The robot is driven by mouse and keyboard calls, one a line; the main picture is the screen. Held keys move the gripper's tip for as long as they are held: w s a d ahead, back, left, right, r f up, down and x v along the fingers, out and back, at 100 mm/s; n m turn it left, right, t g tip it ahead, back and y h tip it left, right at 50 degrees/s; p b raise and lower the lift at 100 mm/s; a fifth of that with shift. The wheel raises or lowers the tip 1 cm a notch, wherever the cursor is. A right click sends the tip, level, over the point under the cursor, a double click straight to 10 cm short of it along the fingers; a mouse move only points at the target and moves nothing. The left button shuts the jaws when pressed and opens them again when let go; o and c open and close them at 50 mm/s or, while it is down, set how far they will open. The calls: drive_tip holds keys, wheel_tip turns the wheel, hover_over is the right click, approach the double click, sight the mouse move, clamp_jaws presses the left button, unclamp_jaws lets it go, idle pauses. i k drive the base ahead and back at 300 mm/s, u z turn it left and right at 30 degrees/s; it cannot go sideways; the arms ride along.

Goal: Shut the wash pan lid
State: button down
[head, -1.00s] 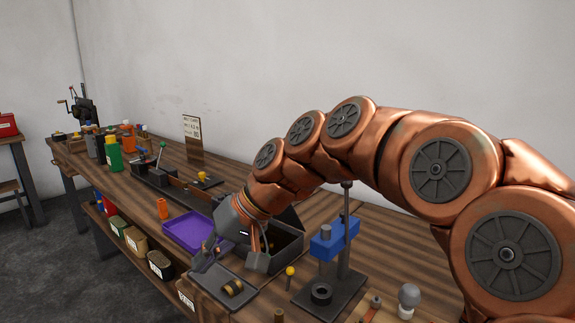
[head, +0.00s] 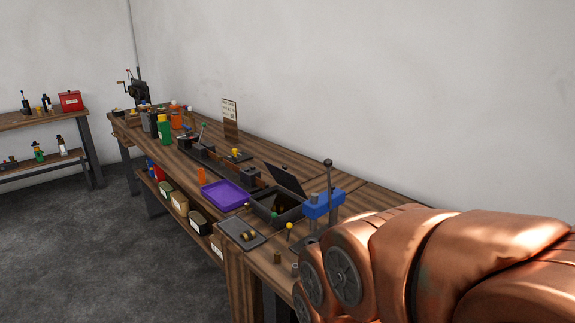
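The wash pan (head: 266,206) is a dark grey open box on the wooden bench, right of the purple tray. Its dark lid (head: 285,179) stands raised at the back edge, tilted up and open. My copper arm fills the lower right of the view. My gripper is out of view, so its fingers and anything in them are hidden.
A purple tray (head: 228,195) lies left of the pan, and a grey tray (head: 242,234) with a brass-and-black part lies in front. A blue press (head: 323,205) with a tall post stands close on the right. A yellow-topped pin (head: 289,230) stands near the front.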

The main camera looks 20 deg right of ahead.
sight(288, 181)
drive_tip(key=u, duration=0.8)
drive_tip(key=i, duration=3.2)
drive_tip(key=z, duration=2.55)
